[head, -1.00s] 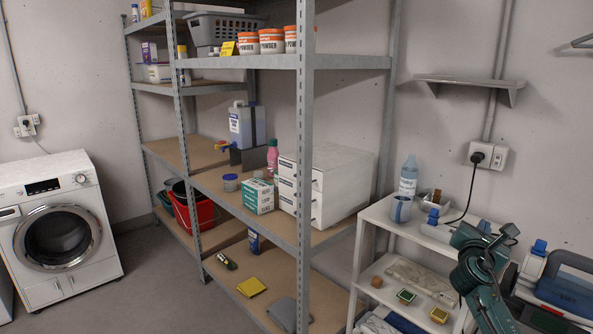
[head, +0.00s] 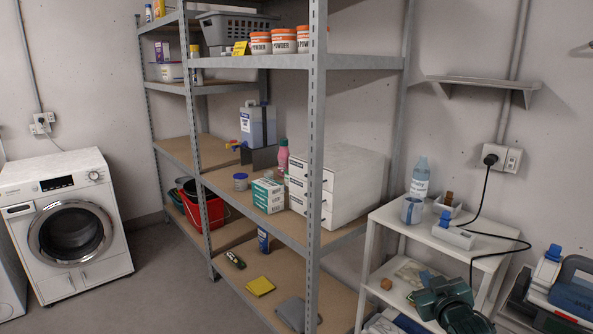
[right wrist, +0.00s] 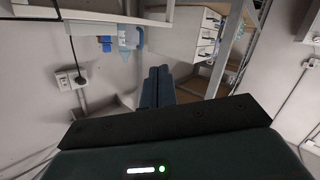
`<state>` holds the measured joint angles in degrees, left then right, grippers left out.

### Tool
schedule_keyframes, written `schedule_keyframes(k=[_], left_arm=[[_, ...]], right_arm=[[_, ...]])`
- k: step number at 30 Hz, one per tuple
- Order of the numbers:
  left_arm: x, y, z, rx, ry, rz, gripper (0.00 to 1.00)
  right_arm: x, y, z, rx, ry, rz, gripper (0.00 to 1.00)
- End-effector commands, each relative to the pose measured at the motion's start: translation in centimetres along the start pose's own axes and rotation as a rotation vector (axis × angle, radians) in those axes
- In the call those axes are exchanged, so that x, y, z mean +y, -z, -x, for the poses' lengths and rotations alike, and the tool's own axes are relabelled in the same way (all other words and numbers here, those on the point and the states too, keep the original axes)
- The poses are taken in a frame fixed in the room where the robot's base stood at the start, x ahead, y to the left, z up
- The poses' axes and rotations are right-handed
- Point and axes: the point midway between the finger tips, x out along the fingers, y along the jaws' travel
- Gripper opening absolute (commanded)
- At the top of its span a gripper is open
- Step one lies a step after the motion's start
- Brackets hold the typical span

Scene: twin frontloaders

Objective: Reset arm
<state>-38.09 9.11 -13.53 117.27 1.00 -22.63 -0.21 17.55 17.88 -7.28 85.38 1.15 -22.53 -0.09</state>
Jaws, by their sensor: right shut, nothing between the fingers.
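My right arm, dark green, shows at the lower right of the head view, in front of the small white shelf unit (head: 380,215). My right gripper (right wrist: 158,72) shows in the right wrist view with its two dark fingers together and nothing between them. In that view the fingers point towards the shelving and stand apart from the clear bottle (right wrist: 124,40) and the white drawer box (right wrist: 192,40). The fingertips are hard to make out in the head view. My left gripper is in neither view.
A tall metal rack (head: 316,150) stands in the middle, with a white drawer box (head: 345,180) and a red bucket (head: 212,211). A washing machine (head: 68,225) stands at left. A black cable (head: 478,205) hangs from the wall socket (head: 508,158). Floor at front left is clear.

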Motion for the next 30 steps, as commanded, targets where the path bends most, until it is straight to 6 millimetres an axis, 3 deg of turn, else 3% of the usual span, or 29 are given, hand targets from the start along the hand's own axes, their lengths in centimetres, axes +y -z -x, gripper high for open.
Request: schedule_keyframes(k=[1, 5, 9, 15, 18, 23, 30], left_arm=[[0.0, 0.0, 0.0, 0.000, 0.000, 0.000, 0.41], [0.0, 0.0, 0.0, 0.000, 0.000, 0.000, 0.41], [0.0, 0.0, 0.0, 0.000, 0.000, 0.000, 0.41], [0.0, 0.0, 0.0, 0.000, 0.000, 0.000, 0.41], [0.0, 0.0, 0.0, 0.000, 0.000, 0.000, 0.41], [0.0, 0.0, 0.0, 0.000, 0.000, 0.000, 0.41], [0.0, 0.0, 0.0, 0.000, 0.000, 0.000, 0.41]], right_arm=[[-2.2, -2.3, 1.5, -0.028, 0.033, -0.005, 0.00], [-7.5, -7.3, 6.2, -0.093, 0.117, -0.025, 0.00], [-13.4, -12.3, 13.6, -0.178, 0.216, -0.074, 0.00], [-19.2, -16.0, 24.2, -0.292, 0.319, -0.165, 0.00], [-20.6, -16.6, 27.8, -0.331, 0.345, -0.201, 0.00], [-21.6, -16.7, 30.4, -0.360, 0.363, -0.230, 0.00], [-21.6, -16.7, 30.6, -0.362, 0.364, -0.231, 0.00]])
